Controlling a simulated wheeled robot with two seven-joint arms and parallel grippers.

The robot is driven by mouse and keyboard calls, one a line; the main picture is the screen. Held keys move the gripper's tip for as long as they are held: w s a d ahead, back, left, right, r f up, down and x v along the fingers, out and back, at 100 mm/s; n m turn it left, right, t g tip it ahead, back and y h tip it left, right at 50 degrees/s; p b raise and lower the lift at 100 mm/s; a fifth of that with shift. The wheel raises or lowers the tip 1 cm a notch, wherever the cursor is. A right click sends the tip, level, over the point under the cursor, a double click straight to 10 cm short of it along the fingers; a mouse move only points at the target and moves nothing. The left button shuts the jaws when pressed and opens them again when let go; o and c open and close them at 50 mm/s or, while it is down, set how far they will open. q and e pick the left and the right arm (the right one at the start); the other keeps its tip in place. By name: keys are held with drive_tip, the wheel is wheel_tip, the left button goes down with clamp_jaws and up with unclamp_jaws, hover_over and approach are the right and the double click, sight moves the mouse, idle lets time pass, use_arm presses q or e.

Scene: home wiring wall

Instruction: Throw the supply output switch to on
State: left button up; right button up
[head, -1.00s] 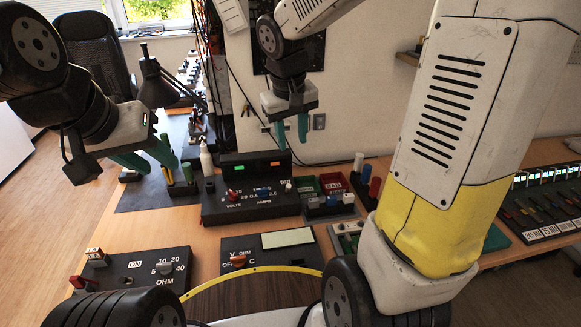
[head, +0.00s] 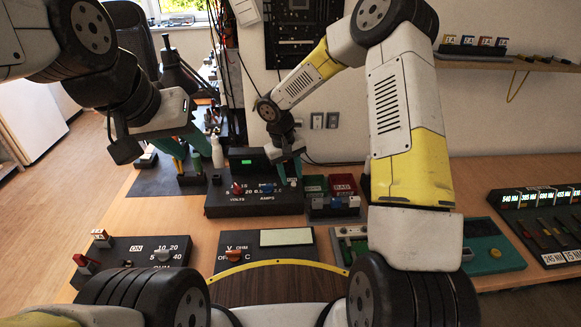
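The black power supply (head: 225,203) stands on the bench, with a red volts knob (head: 237,188), a blue amps knob (head: 268,189) and a lit green display (head: 247,162). The output switch, at the right end of its panel, is largely hidden by my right gripper (head: 288,172). That gripper points down with its teal fingers apart, close over the right end of the panel. I cannot tell whether it touches the switch, or the switch's position. My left gripper (head: 185,143) is open and empty, left of the supply and above the bench.
A meter (head: 225,254) and an ohm box (head: 120,250) are in front of the supply. Red and green bins (head: 342,184) and a block with coloured parts (head: 335,206) stand to its right. A white bottle (head: 217,152) and a black holder (head: 190,180) stand to its left.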

sight(293, 183)
drive_tip(key=shift+w+d+f, duration=0.1)
drive_tip(key=shift+d+f, duration=0.05)
drive_tip(key=shift+f, duration=0.65)
drive_tip(key=shift+d+f, duration=0.15)
drive_tip(key=shift+f, duration=0.65)
clamp_jaws()
drive_tip(key=shift+w+r, duration=0.1)
drive_tip(key=shift+w, duration=0.05)
drive_tip(key=g, duration=0.1)
drive_tip(key=w+g, duration=0.1)
drive_tip(key=g, duration=0.1)
drive_tip(key=shift+w+a+r+g, duration=0.1)
drive_tip(key=shift+w+g, duration=0.2)
drive_tip(key=shift+w+n+g, duration=0.15)
drive_tip(key=shift+w+g, duration=0.2)
drive_tip(key=shift+g, duration=0.4)
drive_tip(key=shift+w+n+g, duration=0.15)
drive_tip(key=shift+w+g, duration=0.2)
drive_tip(key=shift+g, duration=0.4)
